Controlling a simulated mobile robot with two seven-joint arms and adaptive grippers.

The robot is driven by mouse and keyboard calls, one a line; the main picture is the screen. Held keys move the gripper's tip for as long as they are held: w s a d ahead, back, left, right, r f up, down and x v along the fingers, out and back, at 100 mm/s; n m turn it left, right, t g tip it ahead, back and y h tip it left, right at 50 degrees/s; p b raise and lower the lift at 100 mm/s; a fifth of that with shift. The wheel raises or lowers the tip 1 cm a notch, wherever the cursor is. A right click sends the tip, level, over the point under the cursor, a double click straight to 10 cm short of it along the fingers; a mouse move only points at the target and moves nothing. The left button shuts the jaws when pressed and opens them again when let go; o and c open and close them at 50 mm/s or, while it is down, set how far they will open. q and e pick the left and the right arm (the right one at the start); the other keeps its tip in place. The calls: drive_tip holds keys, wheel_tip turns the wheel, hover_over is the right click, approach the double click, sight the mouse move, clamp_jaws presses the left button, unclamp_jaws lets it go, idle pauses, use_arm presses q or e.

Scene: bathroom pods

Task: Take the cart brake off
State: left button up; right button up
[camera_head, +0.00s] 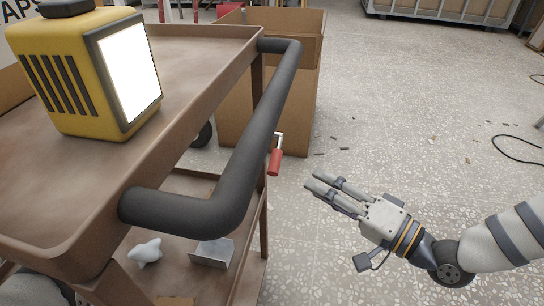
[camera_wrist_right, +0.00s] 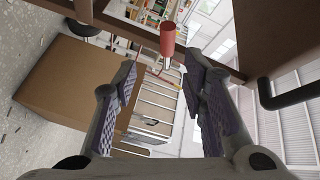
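The brown cart (camera_head: 190,75) fills the left of the head view, with a thick dark push handle (camera_head: 262,125) along its near side. A small lever with a red grip (camera_head: 275,161) hangs below the handle, beside the cart's frame; I take it to be the brake. In the right wrist view the red grip (camera_wrist_right: 167,38) shows ahead, pale stem downward in the picture. My right gripper (camera_head: 313,181) is a short way right of and below the lever, apart from it. Its fingers (camera_wrist_right: 163,70) are spread with nothing between them. My left gripper is not in view.
A yellow lamp-like box (camera_head: 85,75) with a bright panel stands on the cart's top. A white star-shaped object (camera_head: 146,253) and a grey metal block (camera_head: 212,253) lie on the lower shelf. A cardboard box (camera_head: 285,110) stands behind the lever. The floor to the right is mostly clear.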

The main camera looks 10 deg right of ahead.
sight(276, 160)
drive_tip(key=x, duration=0.4)
drive_tip(key=b+x, duration=0.1)
drive_tip(key=x, duration=0.2)
drive_tip(key=r+b+x, duration=0.1)
drive_tip(key=x, duration=0.3)
drive_tip(key=shift+w+a, duration=0.2)
drive_tip(key=shift+a, duration=0.1)
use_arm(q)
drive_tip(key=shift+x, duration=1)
use_arm(e)
clamp_jaws()
